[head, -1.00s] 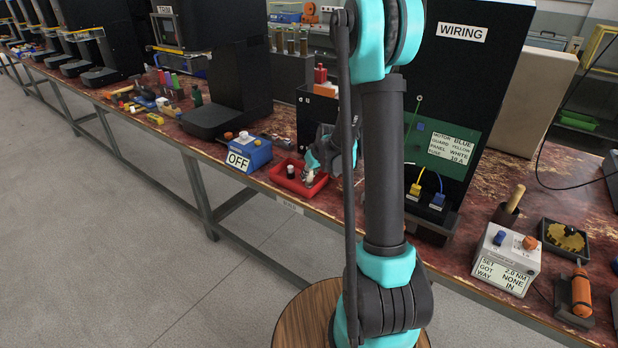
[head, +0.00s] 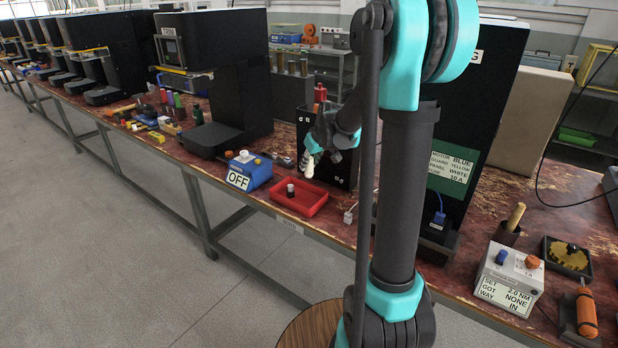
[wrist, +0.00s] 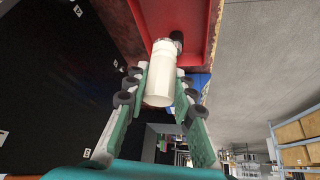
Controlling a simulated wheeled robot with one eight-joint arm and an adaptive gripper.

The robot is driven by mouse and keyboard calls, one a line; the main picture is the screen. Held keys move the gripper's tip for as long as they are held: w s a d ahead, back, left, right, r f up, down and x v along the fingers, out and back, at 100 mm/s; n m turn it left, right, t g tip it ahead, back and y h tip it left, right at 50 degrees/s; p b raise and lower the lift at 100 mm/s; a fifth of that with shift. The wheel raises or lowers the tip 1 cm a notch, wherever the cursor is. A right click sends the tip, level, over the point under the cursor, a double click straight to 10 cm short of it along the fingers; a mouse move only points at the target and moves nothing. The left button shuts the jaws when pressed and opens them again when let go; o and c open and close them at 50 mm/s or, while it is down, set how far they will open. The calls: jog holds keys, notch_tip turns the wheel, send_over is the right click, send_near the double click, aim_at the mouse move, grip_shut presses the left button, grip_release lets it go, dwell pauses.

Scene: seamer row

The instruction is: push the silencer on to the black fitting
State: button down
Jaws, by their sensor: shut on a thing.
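The silencer is a white cylinder (wrist: 162,75), held between the fingers of my gripper (wrist: 160,88), which is shut on it. In the head view my gripper (head: 311,158) is above the right back part of the red tray (head: 312,206), with the white silencer (head: 308,169) pointing down. The black fitting (head: 290,188) stands upright in the tray, with a pale top, left of and lower than the silencer. In the wrist view the black fitting (wrist: 177,38) shows just past the silencer's far end and is partly covered by it. The head view shows them apart.
A blue box marked OFF (head: 246,172) stands left of the tray. A black cabinet (head: 322,135) with red-topped parts is close behind my gripper. A small pale plug (head: 349,216) lies right of the tray. My arm hides part of the bench.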

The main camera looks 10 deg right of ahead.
jog(key=shift+r, duration=3.55)
